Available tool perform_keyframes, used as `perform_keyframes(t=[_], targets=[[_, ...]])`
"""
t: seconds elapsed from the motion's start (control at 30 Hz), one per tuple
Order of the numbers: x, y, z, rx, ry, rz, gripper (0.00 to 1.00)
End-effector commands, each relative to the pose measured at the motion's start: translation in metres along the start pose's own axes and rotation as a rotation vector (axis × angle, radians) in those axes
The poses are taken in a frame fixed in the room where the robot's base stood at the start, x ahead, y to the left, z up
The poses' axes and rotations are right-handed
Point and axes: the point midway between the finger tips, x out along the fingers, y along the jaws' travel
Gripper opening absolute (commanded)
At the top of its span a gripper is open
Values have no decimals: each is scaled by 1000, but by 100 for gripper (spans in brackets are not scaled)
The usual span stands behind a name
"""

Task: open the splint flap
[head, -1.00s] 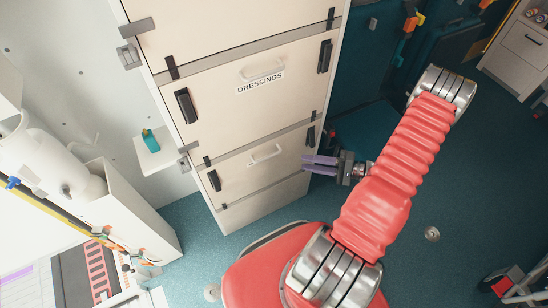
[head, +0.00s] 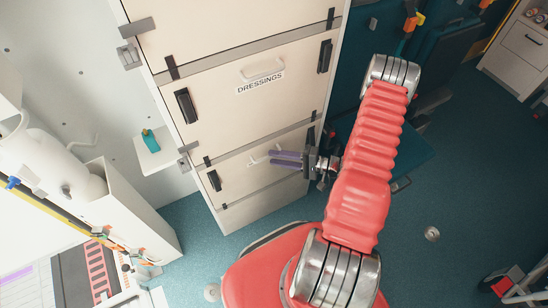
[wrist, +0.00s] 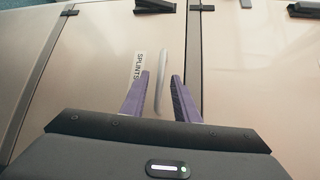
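The splint flap (head: 232,184) is the low cream panel of the cabinet and sits closed, flush with the front. Its pale handle (head: 254,159) is partly hidden by my gripper in the head view. My gripper (head: 273,159), with purple fingers, is in front of the flap's right part, at the handle. In the wrist view, the SPLINTS label (wrist: 138,66) lies beside the handle (wrist: 162,60). The two fingers of my gripper (wrist: 160,75) stand apart, one on each side of the handle's line. I cannot tell whether they touch it.
The DRESSINGS flap (head: 225,110) is closed above, with dark latches at its sides. A small shelf with a teal bottle (head: 151,141) is left of the cabinet. A teal seat (head: 405,155) stands right, behind my arm.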

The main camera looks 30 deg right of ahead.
Motion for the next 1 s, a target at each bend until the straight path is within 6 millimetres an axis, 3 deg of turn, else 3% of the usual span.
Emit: perform_keyframes(t=[0.2,0.5,0.9,1.0], targets=[[14,0,0,0,-1,0,28],[15,0,0,0,0,0,28],[15,0,0,0,0,0,0],[15,1,0,1,0,1,0]])
